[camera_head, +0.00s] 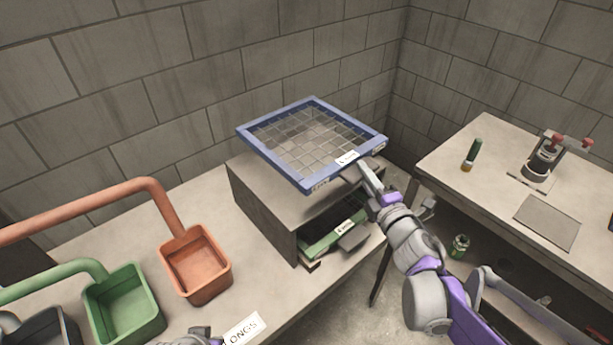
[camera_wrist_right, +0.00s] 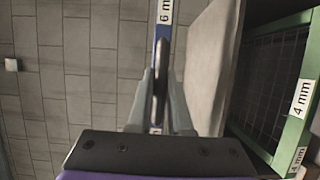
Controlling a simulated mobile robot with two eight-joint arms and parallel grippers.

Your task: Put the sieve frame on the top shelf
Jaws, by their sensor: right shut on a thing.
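The blue sieve frame (camera_head: 266,157), with a wire mesh, is over the top board of the grey shelf unit (camera_head: 262,204). My right gripper (camera_head: 366,170) is shut on its near right edge, beside a white label. In the right wrist view the frame (camera_wrist_right: 162,40) is edge-on between the fingers (camera_wrist_right: 158,98), its label reading 6 mm. A gap shows there between the frame and the shelf board (camera_wrist_right: 207,65), so it looks held above it. A small part of my left arm (camera_head: 200,337) shows at the bottom edge; its fingers are not visible.
A green sieve frame (camera_head: 325,240), labelled 4 mm in the right wrist view (camera_wrist_right: 300,95), sits in the shelf's lower opening. Orange (camera_head: 197,290) and green (camera_head: 125,312) scoops lie at left. A block wall stands behind. The right table (camera_head: 495,175) holds a clamp device (camera_head: 541,160).

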